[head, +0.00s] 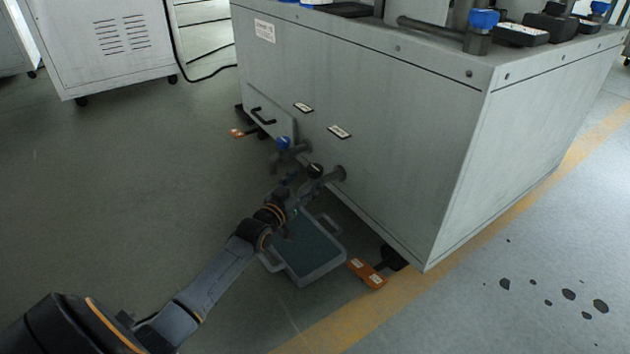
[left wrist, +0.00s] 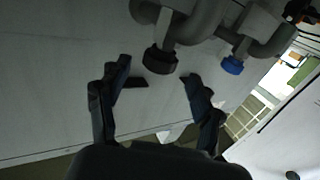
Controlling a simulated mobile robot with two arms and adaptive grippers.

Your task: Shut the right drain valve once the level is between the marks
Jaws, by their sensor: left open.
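Two drain valves stick out low on the side of the grey cabinet (head: 370,110). The right valve has a black knob (head: 316,170); the left one has a blue knob (head: 284,143). My left gripper (head: 293,182) is at the right valve, just short of its knob. In the left wrist view my open left gripper (left wrist: 158,80) has the black knob (left wrist: 160,60) in front of the gap between its fingers, seemingly apart from them. The blue knob (left wrist: 233,65) is to the right there. No level marks can be made out. My right gripper is out of view.
A grey tray (head: 318,271) with a dark teal inside and handles lies on the floor under the valves. Orange foot pieces (head: 367,273) stand at the cabinet base. Dark spots (head: 568,294) mark the floor at right. The floor at left is clear.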

